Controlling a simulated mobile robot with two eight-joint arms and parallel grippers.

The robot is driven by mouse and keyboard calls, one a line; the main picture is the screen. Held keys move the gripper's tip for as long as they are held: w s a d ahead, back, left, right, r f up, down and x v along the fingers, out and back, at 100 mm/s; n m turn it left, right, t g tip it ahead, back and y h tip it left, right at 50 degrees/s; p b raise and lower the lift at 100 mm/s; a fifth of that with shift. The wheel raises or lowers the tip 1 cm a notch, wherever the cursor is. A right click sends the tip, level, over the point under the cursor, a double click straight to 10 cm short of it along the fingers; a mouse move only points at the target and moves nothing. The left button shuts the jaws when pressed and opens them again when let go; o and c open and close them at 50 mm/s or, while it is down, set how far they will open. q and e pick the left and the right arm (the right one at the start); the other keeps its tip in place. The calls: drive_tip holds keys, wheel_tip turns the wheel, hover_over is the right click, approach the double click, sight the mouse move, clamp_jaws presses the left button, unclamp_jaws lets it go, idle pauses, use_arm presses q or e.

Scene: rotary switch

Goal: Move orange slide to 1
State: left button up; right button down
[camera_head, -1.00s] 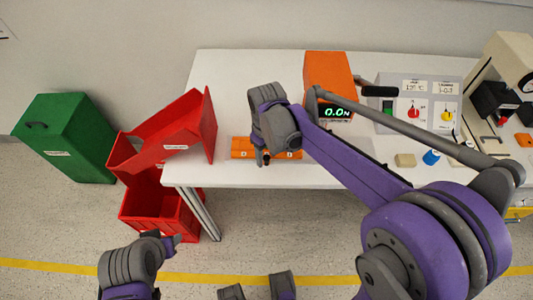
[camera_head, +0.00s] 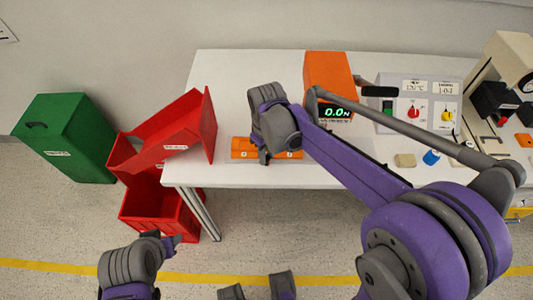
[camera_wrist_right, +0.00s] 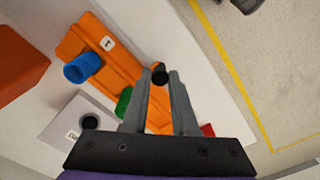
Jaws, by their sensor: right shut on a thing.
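The orange slide (camera_head: 242,144) is a long orange rail near the table's front edge, partly hidden by my right arm in the head view. In the right wrist view the orange rail (camera_wrist_right: 128,62) runs diagonally, with a white label marked 1 (camera_wrist_right: 107,43) towards its upper-left end. My right gripper (camera_wrist_right: 159,77) points down at the rail's front side and is shut on a small black knob (camera_wrist_right: 160,72), which shows between its fingertips. In the head view my right gripper (camera_head: 264,157) is at the middle of the rail. My left gripper (camera_head: 171,243) is low at left, off the table; its jaws are unclear.
A blue knob (camera_wrist_right: 82,67) and a green part (camera_wrist_right: 123,102) sit beside the rail in the right wrist view. An orange box with a display (camera_head: 329,80) stands behind. A red bin (camera_head: 158,207) is left of the table, with a green bin (camera_head: 65,140) farther left.

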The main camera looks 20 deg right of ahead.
idle(0.6)
drive_tip(key=d, duration=0.2)
drive_tip(key=s+d, duration=0.1)
drive_tip(key=d, duration=0.1)
drive_tip(key=shift+s+d, duration=0.1)
drive_tip(key=shift+d, duration=0.05)
drive_tip(key=c, duration=0.7)
unclamp_jaws()
wheel_tip(320, 180, up, 11)
drive_tip(key=shift+f+p, duration=0.1)
drive_tip(key=shift+p, duration=0.45)
